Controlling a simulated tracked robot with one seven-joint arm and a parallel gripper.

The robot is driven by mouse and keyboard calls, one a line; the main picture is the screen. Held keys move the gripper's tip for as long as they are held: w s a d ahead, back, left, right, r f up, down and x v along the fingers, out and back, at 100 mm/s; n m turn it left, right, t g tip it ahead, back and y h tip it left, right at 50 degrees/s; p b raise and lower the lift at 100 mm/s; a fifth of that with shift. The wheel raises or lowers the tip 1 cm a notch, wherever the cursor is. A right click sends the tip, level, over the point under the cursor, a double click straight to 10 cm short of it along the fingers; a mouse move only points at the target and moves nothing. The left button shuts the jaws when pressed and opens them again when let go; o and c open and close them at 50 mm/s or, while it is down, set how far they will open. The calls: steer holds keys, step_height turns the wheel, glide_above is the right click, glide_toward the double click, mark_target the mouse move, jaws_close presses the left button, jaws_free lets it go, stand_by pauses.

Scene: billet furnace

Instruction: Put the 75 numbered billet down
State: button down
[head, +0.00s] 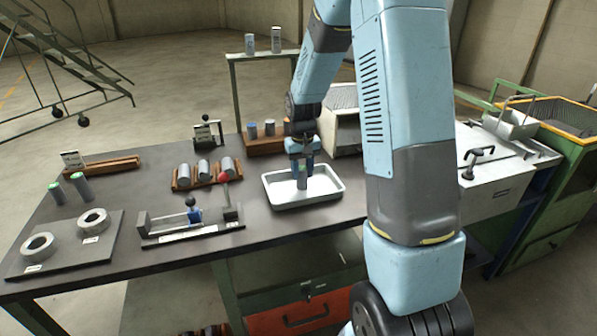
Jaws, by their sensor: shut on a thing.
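My gripper (304,168) points down over the white tray (334,200) on the dark bench. Its blue fingers are shut on a grey billet (302,182), which is upright, with a hint of green near its top. The billet is inside the tray outline, toward its middle. I cannot tell whether its lower end touches the tray floor. Its number is too small to read, and the fingers hide part of it.
Three grey billets lie in a wooden rack (180,183) left of the tray. A clamp fixture (190,220) with a red-knobbed lever stands in front. Two green-topped billets (79,184) stand at left, near a plate with two rings (92,222). A grey-white box (343,118) stands behind.

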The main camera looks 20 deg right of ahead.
mark_target(302, 168)
steer(key=shift+f, duration=0.1)
steer(key=c, duration=0.7)
jaws_free()
step_height(302, 168, up, 11)
steer(key=shift+f, duration=0.15)
steer(key=s+r+t, duration=0.3)
steer(key=s+r, duration=1)
steer(key=s, duration=0.1)
steer(key=s+t, duration=0.1)
steer(key=s, duration=0.3)
steer(key=s+a+r, duration=0.1)
steer(key=s, duration=0.4)
steer(key=s+t, duration=0.1)
steer(key=s, duration=0.4)
steer(key=shift+s+a+r+t, duration=0.15)
steer(key=shift+a+r+t, duration=0.05)
steer(key=shift+t, duration=0.1)
